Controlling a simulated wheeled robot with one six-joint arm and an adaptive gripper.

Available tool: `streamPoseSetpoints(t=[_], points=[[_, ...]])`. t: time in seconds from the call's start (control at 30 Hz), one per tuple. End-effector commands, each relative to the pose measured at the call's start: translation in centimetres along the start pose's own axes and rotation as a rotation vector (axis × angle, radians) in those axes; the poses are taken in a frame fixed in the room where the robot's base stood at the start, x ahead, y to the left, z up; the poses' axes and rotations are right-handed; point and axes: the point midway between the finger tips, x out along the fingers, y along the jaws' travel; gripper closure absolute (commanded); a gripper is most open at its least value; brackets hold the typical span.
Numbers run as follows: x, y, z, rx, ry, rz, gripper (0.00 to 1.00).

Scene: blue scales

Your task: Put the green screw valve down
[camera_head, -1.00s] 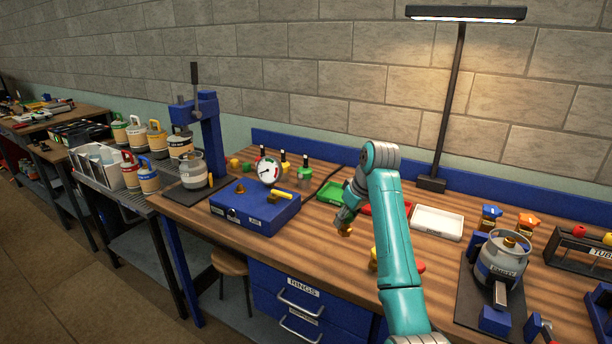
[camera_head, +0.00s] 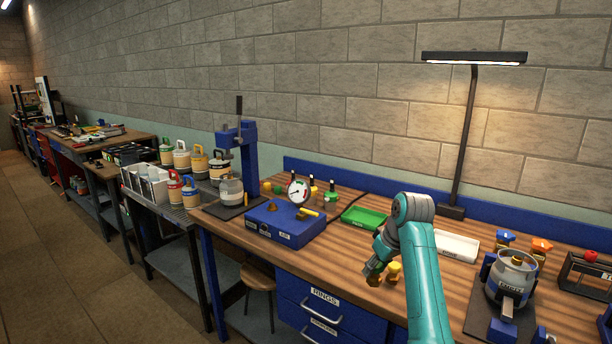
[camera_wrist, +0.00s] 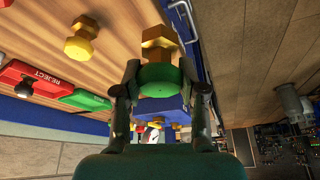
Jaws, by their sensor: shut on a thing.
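My gripper (camera_wrist: 160,84) is shut on the green screw valve (camera_wrist: 162,79), with one finger on each side of its round green top. The valve's brass hex body (camera_wrist: 157,38) sticks out beyond the fingers. In the head view my gripper (camera_head: 374,270) is low over the front part of the wooden bench (camera_head: 345,254), left of a yellow-topped valve. Only a bit of the held valve's brass (camera_head: 373,281) shows there. I cannot tell whether it touches the bench.
The yellow-topped valve (camera_head: 394,271) stands close by; its brass (camera_wrist: 80,44) also shows in the wrist view. A red REJECT tray (camera_wrist: 38,78), green tray (camera_head: 363,218) and white tray (camera_head: 456,247) lie behind. A blue box (camera_head: 285,222) with a gauge is left. Bench between is clear.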

Motion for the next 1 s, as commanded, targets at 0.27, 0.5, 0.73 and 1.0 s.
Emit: streamPoseSetpoints(t=[0.27,0.5,0.73,1.0], points=[[1.9,-1.1,2.7,0.034,-0.001,0.013,1.0],[4.9,-2.8,7.1,0.09,-0.002,0.035,1.0],[8.8,-5.0,12.8,0.164,-0.003,0.066,1.0],[13.5,-7.6,19.8,0.255,-0.004,0.103,1.0]])
